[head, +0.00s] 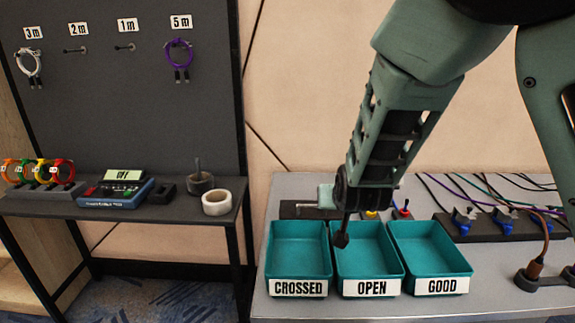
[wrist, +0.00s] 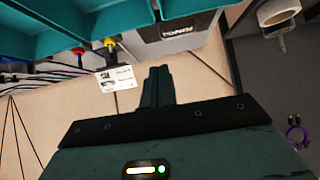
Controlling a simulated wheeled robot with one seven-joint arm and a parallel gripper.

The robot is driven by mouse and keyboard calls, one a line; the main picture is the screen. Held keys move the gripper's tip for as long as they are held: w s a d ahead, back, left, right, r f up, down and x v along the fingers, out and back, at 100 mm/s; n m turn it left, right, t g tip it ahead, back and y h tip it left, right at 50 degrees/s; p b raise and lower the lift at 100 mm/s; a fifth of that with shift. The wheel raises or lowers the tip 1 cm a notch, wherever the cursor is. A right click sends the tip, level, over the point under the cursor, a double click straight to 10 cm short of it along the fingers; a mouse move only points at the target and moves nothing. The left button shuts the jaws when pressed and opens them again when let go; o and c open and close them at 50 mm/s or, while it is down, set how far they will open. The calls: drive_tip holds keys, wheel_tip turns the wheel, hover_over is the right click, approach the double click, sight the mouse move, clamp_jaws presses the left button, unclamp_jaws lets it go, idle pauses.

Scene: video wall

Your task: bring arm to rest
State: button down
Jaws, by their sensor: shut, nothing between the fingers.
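My gripper (head: 341,238) hangs from my green arm above the teal tray labelled OPEN (head: 371,288) in the head view. Its fingers look closed together with nothing between them. In the wrist view my gripper (wrist: 160,75) shows as a single dark shape pointing up the picture. The head view does not clearly show whether the fingertip touches the tray; it appears over the tray's upper left part. The arm reaches in from the upper right.
Trays labelled CROSSED (head: 298,288) and GOOD (head: 441,286) flank the middle tray. A dark rack with blue connectors and cables (head: 490,225) stands at right. A side table holds a tester (head: 115,190) and a white tape roll (head: 216,203). A purple cable (head: 178,55) hangs on the pegboard.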

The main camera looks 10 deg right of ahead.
drive_tip(key=s+a+n+g+y+p, duration=0.2)
drive_tip(key=s+a+g+y, duration=0.15)
drive_tip(key=s+a, duration=0.45)
drive_tip(key=s+r+n+g+p, duration=0.1)
drive_tip(key=s+r+n+g, duration=0.2)
drive_tip(key=s, duration=0.9)
drive_tip(key=s+r+n+g+p, duration=0.2)
drive_tip(key=s+r+n+g, duration=0.1)
drive_tip(key=s, duration=0.8)
wheel_tip(320, 180, up, 2)
drive_tip(key=shift+s+r+n+h, duration=0.1)
drive_tip(key=shift+s+n+h, duration=0.3)
drive_tip(key=shift+n, duration=0.5)
drive_tip(key=shift+d, duration=0.1)
